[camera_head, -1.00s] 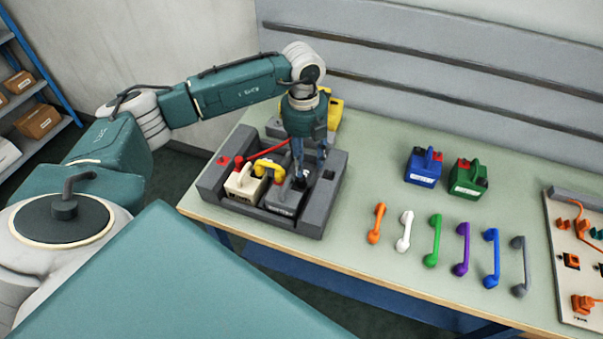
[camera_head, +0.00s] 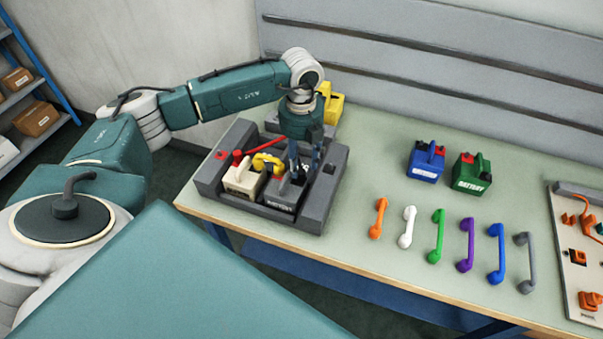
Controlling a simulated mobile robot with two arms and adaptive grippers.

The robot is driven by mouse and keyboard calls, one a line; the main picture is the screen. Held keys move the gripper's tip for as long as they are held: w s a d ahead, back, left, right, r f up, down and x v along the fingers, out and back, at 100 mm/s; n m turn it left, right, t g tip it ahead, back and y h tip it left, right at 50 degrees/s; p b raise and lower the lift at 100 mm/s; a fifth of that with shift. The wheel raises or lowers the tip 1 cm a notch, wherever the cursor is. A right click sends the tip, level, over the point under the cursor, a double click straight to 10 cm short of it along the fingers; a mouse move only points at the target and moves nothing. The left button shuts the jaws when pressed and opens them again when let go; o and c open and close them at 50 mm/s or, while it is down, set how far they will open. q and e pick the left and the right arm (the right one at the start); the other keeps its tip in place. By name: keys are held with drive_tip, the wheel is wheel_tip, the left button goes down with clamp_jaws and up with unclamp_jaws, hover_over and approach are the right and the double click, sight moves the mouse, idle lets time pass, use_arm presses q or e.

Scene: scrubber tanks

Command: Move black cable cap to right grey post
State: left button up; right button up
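The grey battery (camera_head: 283,196) sits in the right part of a dark grey tray (camera_head: 310,214), beside a cream battery (camera_head: 241,181). A yellow handle-shaped link (camera_head: 266,162) spans the gap between the two batteries. My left gripper (camera_head: 302,176) points down over the grey battery, with its fingertips at the battery's top. A small dark shape shows by the fingertips, but I cannot tell whether it is the black cable cap or whether it is held. The fingers hide the grey battery's right post. My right gripper is out of view.
A red cap (camera_head: 221,155) and a red cable (camera_head: 265,150) lie at the tray's left and back. A yellow battery (camera_head: 333,106) stands behind my gripper. Blue (camera_head: 425,164) and green (camera_head: 472,175) batteries and several coloured links stand right. Table between is clear.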

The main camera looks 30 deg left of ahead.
sight(301, 171)
use_arm(q)
drive_tip(key=shift+f+b, duration=1.45)
drive_tip(key=shift+f, duration=0.9)
drive_tip(key=shift+c, duration=0.5)
clamp_jaws()
drive_tip(key=shift+r, duration=0.15)
drive_tip(key=shift+r+p, duration=1.8)
drive_tip(key=shift+r, duration=1.1)
